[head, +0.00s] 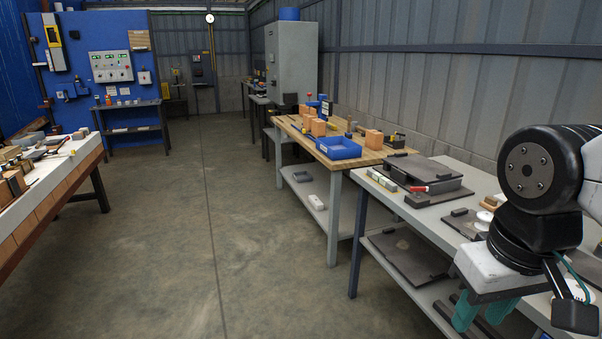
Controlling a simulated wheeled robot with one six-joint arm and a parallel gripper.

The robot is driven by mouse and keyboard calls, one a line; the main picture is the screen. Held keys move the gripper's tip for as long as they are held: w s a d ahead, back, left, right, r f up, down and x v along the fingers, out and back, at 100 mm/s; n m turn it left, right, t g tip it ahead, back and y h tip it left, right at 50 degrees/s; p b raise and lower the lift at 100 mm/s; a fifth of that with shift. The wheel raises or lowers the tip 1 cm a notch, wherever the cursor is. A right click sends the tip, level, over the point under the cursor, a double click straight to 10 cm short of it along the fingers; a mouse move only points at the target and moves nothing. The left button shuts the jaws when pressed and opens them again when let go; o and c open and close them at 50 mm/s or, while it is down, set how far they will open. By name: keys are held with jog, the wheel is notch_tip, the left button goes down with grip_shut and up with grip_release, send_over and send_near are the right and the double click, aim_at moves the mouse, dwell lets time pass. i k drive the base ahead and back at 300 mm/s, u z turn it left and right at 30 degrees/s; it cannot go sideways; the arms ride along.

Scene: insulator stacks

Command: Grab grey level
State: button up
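I cannot pick out a grey level with certainty. A narrow light bar with pale green patches (382,180) lies near the left edge of the grey table (425,222), and it may be a level, but it is too small to tell. My gripper (484,312) is at the lower right, in front of the grey table and nearer to me than the bar. Its two teal fingers point down and stand apart, with nothing seen between them.
Dark plates (419,168) and a red-handled tool (418,189) lie on the grey table. A cluttered table (60,175) stands left. The floor (190,250) between is clear.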

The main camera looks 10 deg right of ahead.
aim_at(393, 186)
jog(key=u, duration=0.45)
jog(key=i, duration=1.5)
jog(key=z, duration=0.25)
jog(key=i, duration=1.25)
jog(key=z, duration=0.5)
